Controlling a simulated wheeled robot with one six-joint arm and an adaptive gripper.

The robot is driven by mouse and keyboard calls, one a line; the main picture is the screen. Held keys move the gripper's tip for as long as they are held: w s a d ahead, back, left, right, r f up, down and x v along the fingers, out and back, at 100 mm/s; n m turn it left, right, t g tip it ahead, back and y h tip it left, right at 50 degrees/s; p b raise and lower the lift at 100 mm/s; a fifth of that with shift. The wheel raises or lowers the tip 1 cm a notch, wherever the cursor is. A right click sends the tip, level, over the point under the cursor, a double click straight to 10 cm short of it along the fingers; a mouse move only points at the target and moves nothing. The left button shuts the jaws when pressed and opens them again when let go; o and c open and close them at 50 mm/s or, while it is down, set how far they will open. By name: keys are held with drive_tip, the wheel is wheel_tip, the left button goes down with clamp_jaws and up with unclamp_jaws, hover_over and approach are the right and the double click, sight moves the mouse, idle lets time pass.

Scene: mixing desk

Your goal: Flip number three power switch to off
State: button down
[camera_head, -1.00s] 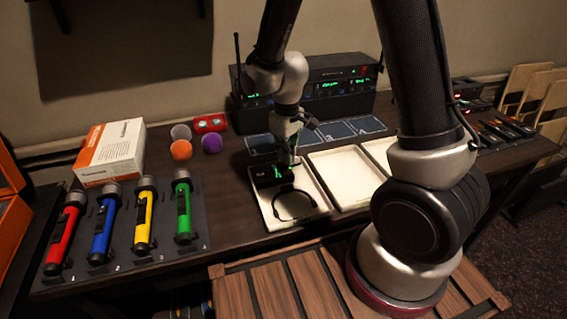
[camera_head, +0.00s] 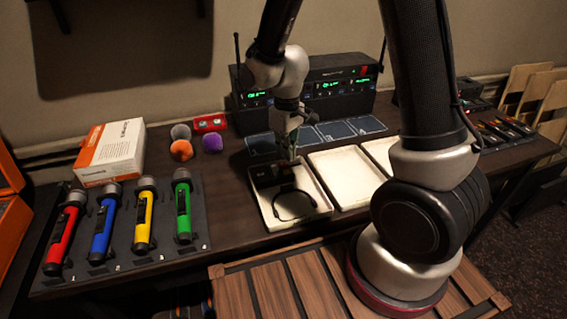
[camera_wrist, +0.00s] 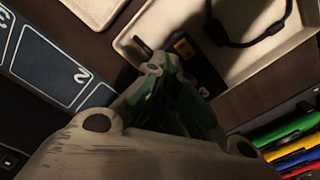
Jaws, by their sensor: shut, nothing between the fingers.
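A small black pack (camera_head: 268,180) lies with a black headset (camera_head: 293,207) in the leftmost white tray (camera_head: 321,208). No lit display shows on the pack. In the wrist view the pack (camera_wrist: 205,70) carries a "3" and a small yellow-orange part (camera_wrist: 184,46); a short black stub stands at its end. My gripper (camera_head: 289,158) is shut and empty, pointing down over the pack. In the wrist view my gripper's fingertips (camera_wrist: 154,68) are right beside the pack's edge; I cannot tell whether they touch it. The switch's position is not clear.
A black receiver (camera_head: 345,97) with green displays stands behind the trays. Numbered coloured microphones (camera_head: 143,220) lie at left, with a white-orange box (camera_head: 112,152) and foam balls (camera_head: 181,150) behind. Another white tray (camera_head: 345,176) sits just right.

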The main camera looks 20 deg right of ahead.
sight(286, 163)
drive_tip(key=shift+r, duration=2.35)
drive_tip(key=s+d+r+m+t, duration=0.2)
drive_tip(key=s+d+r+m, duration=0.1)
drive_tip(key=s+d+r, duration=0.4)
drive_tip(key=s+d+r+m+t, duration=0.2)
drive_tip(key=s+d+r, duration=0.6)
drive_tip(key=s+r, duration=0.4)
drive_tip(key=shift+m, duration=0.5)
